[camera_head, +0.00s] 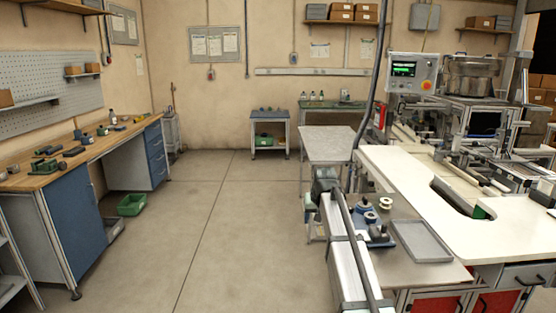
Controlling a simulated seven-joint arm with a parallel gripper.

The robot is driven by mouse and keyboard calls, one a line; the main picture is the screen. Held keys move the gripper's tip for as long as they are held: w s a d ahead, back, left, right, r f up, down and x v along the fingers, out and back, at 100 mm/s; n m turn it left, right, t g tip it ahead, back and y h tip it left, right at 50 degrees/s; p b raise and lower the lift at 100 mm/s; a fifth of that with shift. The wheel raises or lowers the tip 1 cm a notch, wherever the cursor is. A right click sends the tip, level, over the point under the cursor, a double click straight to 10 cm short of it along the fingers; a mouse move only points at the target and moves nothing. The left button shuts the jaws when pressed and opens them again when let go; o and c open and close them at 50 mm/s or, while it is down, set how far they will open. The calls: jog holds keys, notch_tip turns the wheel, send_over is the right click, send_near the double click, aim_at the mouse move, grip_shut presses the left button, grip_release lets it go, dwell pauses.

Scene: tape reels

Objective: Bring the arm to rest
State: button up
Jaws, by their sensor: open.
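I cannot make out my gripper or its fingertips in the head view. A long pale beam (346,262) with a dark cable along it runs up from the bottom edge, right of centre. A dark and green block (325,181) is at its far end. I cannot tell whether these belong to my arm. Beside the beam, a white reel (385,203) and small blue parts (370,218) sit on a grey bench top (425,279). Their details are too small to tell.
An empty grey tray (420,241) lies right of the reel. A white-topped machine (490,238) fills the right side. A wooden workbench (85,152) with tools stands left, with a green bin (131,205) on the floor. The middle floor (215,235) is clear.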

jog(key=s+f+g, duration=0.2)
jog(key=s+f, duration=0.6)
jog(key=f, duration=0.5)
jog(key=s+f+g, duration=0.1)
jog(key=s+f, duration=0.7)
jog(key=f, duration=0.6)
jog(key=s+f+g, duration=0.2)
jog(key=s+f, duration=0.6)
jog(key=f, duration=0.5)
jog(key=s+f+g, duration=0.2)
jog(key=s+f, duration=0.3)
jog(key=s, duration=0.8)
jog(key=s+d+f+g, duration=0.1)
jog(key=s+f, duration=0.4)
jog(key=s, duration=0.7)
jog(key=s+d+f+g, duration=0.1)
jog(key=s+f+g, duration=0.2)
jog(key=s, duration=1)
notch_tip(320, 180, down, 2)
jog(key=shift+s+d+f, duration=0.15)
jog(key=shift+s+f, duration=0.1)
jog(key=shift+s, duration=0.1)
